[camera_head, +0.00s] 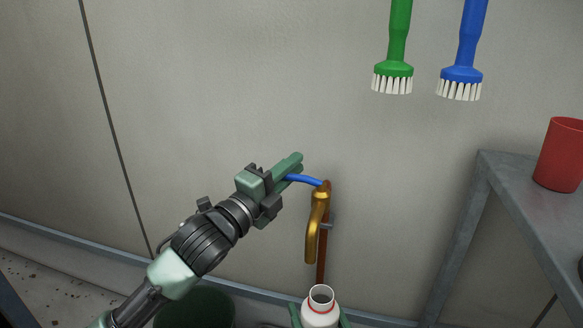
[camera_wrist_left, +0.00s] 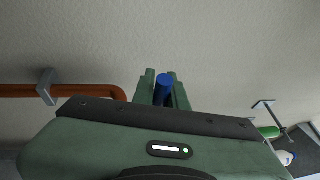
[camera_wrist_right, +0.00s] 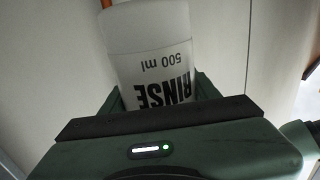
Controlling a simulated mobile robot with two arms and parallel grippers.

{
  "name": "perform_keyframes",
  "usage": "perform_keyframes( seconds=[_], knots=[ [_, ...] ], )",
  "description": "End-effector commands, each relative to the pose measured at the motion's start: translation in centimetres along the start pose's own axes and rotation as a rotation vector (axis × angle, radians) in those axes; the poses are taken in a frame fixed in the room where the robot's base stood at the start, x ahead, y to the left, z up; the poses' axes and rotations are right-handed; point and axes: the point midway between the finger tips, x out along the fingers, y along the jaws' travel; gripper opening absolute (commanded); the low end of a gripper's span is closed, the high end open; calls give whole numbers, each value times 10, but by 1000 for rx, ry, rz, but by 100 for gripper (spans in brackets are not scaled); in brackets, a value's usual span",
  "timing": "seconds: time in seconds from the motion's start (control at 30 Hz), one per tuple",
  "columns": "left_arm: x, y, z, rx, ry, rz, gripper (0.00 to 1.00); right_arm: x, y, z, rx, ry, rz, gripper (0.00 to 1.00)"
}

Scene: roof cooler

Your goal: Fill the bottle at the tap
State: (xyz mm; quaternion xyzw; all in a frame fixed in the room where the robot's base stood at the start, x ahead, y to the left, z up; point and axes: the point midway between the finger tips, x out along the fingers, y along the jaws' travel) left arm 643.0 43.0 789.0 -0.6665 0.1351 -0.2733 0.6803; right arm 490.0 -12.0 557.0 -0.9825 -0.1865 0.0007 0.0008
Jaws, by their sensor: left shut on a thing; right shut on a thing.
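The brass tap (camera_head: 318,215) stands on a copper pipe (camera_head: 322,255) against the wall, its spout pointing down. Its blue lever (camera_head: 303,180) points left. My left gripper (camera_head: 291,167) is shut on the blue lever, whose end also shows between the fingers in the left wrist view (camera_wrist_left: 164,82). The white bottle (camera_head: 320,305) is upright below the spout, its open mouth with a red ring facing up. My right gripper (camera_head: 319,318) is shut on the bottle, which reads "RINSE 500 ml" in the right wrist view (camera_wrist_right: 160,70). No water stream is visible.
A grey metal table (camera_head: 530,200) with a red cup (camera_head: 562,155) stands at the right. A green brush (camera_head: 395,60) and a blue brush (camera_head: 463,60) hang on the wall above. A dark green round container (camera_head: 195,308) is at the bottom left.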

Motion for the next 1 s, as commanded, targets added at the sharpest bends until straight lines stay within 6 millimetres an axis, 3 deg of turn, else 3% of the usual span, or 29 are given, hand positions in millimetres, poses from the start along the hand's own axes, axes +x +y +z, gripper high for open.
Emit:
perform_keyframes(
  seconds=[0.47, 1.0],
  knots=[
    [-3, 3, -5, 9, -47, 10, 0, 0, 0, 0, 0, 1, 0, 20],
    [-29, -2, -12, 73, -435, 39, 0, 0, 0, 0, 0, 1, 0, 20]
  ],
)
